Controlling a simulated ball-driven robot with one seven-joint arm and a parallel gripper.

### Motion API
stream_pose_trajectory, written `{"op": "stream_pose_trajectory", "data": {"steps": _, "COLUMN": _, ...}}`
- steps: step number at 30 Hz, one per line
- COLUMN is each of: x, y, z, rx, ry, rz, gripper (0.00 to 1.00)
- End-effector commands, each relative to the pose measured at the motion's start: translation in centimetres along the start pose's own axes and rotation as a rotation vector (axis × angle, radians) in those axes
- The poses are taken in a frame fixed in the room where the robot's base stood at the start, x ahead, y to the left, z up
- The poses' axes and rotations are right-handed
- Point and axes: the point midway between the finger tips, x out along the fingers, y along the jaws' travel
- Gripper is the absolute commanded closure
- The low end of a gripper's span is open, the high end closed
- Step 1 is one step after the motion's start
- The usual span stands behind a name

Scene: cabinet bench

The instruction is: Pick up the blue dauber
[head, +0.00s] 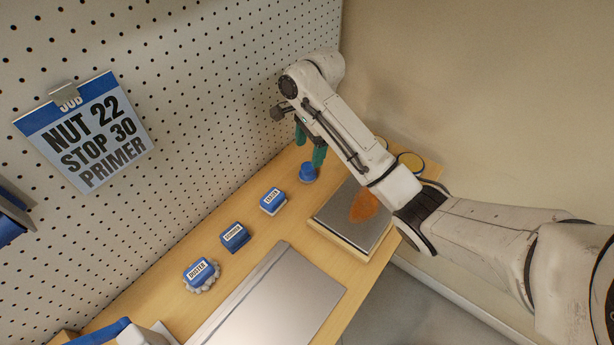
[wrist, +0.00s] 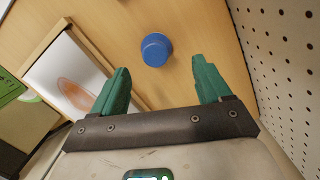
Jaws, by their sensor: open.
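The blue dauber (head: 308,173) stands on the wooden bench near the pegboard wall, at the far end of a row of blue-topped tools. In the wrist view the round blue dauber (wrist: 156,50) lies ahead of the fingertips, roughly between them and apart from both. My gripper (head: 309,146) has green fingers and hangs just above the dauber in the head view. In the wrist view my gripper (wrist: 157,64) is open and nothing is between its fingers.
Blue blocks labelled duster (head: 201,274), another labelled block (head: 235,237) and a third (head: 272,201) line the bench. A tray with an orange-brown patch (head: 340,228) lies right of the dauber. A metal plate (head: 270,305) lies nearer. The pegboard (head: 200,120) rises behind.

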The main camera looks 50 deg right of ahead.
Motion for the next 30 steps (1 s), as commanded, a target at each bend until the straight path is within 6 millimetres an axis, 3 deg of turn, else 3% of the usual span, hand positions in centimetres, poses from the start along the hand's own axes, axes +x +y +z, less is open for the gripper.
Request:
{"op": "stream_pose_trajectory", "data": {"steps": 1, "x": 1.2, "y": 0.0, "z": 0.0, "rx": -0.001, "ry": 0.0, "rz": 0.0, "gripper": 0.23}}
{"op": "stream_pose_trajectory", "data": {"steps": 10, "x": 2.6, "y": 0.1, "z": 0.0, "rx": -0.001, "ry": 0.0, "rz": -0.001, "gripper": 0.23}}
{"op": "stream_pose_trajectory", "data": {"steps": 21, "x": 6.7, "y": 0.6, "z": 0.0, "rx": 0.0, "ry": 0.001, "rz": -0.001, "gripper": 0.23}}
{"op": "stream_pose_trajectory", "data": {"steps": 27, "x": 6.8, "y": 0.6, "z": 0.1, "rx": -0.002, "ry": 0.001, "rz": -0.002, "gripper": 0.23}}
{"op": "stream_pose_trajectory", "data": {"steps": 30, "x": 6.8, "y": 0.6, "z": 0.1, "rx": -0.002, "ry": 0.001, "rz": -0.002, "gripper": 0.31}}
